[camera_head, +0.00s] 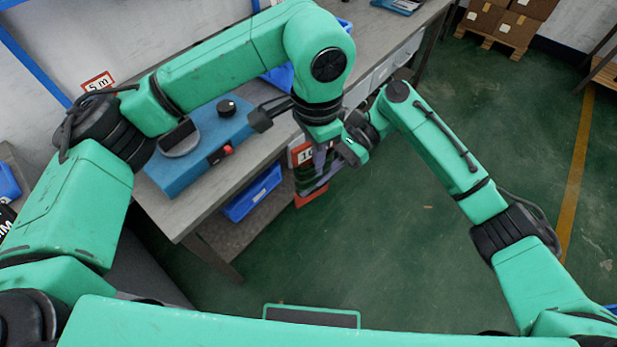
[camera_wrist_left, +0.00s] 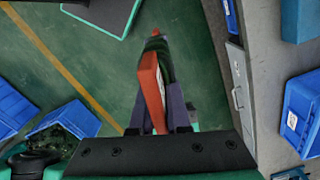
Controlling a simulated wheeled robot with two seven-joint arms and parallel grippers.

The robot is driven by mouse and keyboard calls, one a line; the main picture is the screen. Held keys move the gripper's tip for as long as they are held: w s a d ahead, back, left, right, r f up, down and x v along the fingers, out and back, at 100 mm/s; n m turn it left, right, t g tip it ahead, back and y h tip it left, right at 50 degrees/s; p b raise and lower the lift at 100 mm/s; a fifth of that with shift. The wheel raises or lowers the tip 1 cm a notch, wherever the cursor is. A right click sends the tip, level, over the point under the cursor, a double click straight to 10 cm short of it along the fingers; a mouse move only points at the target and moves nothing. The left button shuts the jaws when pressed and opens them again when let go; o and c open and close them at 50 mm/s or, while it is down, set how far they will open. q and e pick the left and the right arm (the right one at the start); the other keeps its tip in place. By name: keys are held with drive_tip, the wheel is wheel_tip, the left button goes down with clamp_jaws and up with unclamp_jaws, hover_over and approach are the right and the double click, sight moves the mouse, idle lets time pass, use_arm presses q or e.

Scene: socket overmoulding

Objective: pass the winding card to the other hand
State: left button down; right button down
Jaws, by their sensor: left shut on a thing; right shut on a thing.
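The orange-red winding card (camera_wrist_left: 152,88) stands between the purple-grey fingers of my left gripper (camera_wrist_left: 158,112) in the left wrist view, seen nearly edge-on, with a dark part beside it. In the head view, the card's red lower end (camera_head: 311,198) shows below my left gripper (camera_head: 317,168), which points down and is shut on the card. My right gripper (camera_head: 345,152) comes in from the right, close against the left one, and is shut on the card too. Its fingertips and exact contact are largely hidden by the overlapping grippers.
The grey workbench (camera_head: 190,215) stands at the left, with a blue machine (camera_head: 205,145) on top and a blue bin (camera_head: 252,193) below. A "5 m" sign (camera_head: 98,82) is behind it. Green floor (camera_head: 400,260) lies open below the grippers. Cartons (camera_head: 505,22) stand far right.

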use_arm(q)
drive_tip(key=shift+s+d, duration=0.25)
idle(0.7)
drive_tip(key=c, duration=0.8)
unclamp_jaws()
drive_tip(key=shift+w+a, duration=0.1)
